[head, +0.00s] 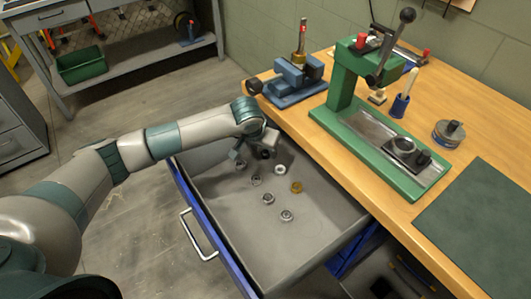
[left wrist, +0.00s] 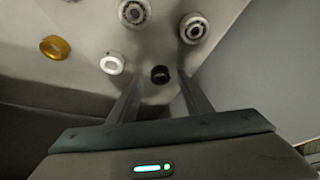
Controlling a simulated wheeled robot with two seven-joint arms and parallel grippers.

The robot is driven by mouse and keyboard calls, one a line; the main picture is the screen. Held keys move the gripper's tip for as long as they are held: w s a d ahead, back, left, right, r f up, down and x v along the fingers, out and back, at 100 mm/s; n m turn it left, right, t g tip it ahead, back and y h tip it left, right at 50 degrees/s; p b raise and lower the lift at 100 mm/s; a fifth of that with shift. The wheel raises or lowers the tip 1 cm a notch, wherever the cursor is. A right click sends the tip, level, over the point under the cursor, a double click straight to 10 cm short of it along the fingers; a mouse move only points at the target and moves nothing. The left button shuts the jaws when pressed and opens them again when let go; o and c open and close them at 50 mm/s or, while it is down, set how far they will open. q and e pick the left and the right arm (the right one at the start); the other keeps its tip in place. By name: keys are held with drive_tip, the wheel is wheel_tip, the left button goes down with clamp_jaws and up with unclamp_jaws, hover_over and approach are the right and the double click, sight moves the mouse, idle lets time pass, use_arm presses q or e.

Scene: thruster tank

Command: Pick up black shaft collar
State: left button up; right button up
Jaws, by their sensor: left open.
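The black shaft collar (head: 265,154) lies in the open drawer, close to my left gripper (head: 252,150). In the left wrist view the small dark ring of the black shaft collar (left wrist: 160,74) lies on the grey drawer floor. It shows between the tips of the two spread fingers of my left gripper (left wrist: 159,88), which is open and empty. I cannot tell how far above the floor the fingertips are. My right gripper is not in view.
A white collar (left wrist: 112,64) and a gold ring (left wrist: 54,47) lie near the black one. Several metal rings or bearings (head: 287,215) are also in the drawer (head: 310,250). The workbench (head: 395,230) with a green press (head: 345,90) borders it.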

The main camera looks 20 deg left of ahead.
use_arm(q)
drive_tip(key=shift+w+f, duration=0.25)
drive_tip(key=shift+f, duration=0.35)
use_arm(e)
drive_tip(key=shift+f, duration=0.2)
use_arm(q)
drive_tip(key=c, duration=1.1)
drive_tip(key=shift+r, duration=0.1)
drive_tip(key=shift+c, duration=0.2)
